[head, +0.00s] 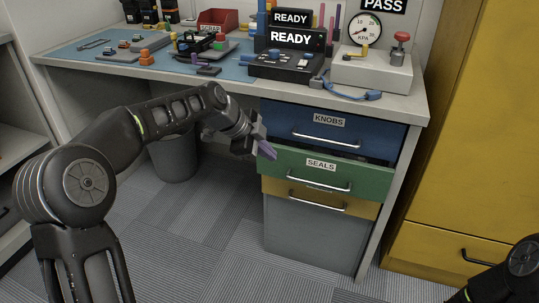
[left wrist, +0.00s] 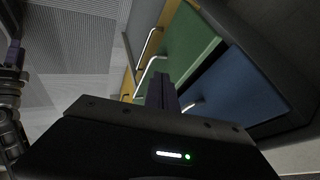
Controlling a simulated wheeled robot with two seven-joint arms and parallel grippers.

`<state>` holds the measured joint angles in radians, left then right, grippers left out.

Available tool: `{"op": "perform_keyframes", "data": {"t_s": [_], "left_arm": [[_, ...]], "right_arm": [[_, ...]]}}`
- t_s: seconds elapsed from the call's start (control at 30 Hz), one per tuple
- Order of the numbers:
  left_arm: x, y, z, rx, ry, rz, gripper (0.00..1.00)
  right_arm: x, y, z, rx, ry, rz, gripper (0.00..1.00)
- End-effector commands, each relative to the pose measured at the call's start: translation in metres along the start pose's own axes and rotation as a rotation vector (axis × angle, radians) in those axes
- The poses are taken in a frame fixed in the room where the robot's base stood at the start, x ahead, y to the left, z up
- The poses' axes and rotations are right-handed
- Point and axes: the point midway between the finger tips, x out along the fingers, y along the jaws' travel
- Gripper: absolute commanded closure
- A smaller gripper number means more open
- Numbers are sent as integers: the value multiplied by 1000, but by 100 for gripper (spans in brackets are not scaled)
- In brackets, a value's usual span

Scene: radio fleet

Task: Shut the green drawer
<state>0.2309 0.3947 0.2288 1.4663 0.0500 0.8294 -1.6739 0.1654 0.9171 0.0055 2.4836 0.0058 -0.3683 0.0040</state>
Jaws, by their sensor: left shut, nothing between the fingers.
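The green drawer (head: 368,183), labelled SEALS, stands out from the desk's drawer stack, below the blue drawer (head: 372,136) labelled KNOBS and above the yellow drawer (head: 353,209). A dark gap shows along its top edge. It has a silver bar handle (head: 318,186). My left gripper (head: 268,152) is shut and empty, at the upper left corner of the green drawer's front; I cannot tell if it touches. In the left wrist view the green drawer (left wrist: 190,43) lies just beyond the shut fingers (left wrist: 161,92).
The desk (head: 215,82) carries a READY console (head: 286,64), a gauge box (head: 372,70) and small parts. A grey bin (head: 174,156) stands under it. A yellow cabinet (head: 480,130) stands close on the right. The carpet in front is clear.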

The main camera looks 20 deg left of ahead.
Motion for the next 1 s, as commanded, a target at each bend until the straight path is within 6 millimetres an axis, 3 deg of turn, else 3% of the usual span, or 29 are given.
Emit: {"op": "perform_keyframes", "data": {"t_s": [0.2,0.4,0.77,0.9,1.0], "left_arm": [[-46,-1,-2,1,0,0,100],[-72,0,-1,0,1,3,100],[-78,1,-1,1,2,4,100],[-74,4,1,-28,8,14,90],[-64,19,10,-157,34,57,82]], "right_arm": [[-13,-5,2,-2,-7,-1,58],[-18,-8,4,-4,-12,-3,58],[-18,-9,4,-5,-13,-4,58],[-18,-8,4,-5,-13,-4,58],[-16,-8,4,-5,-13,-4,58]]}}
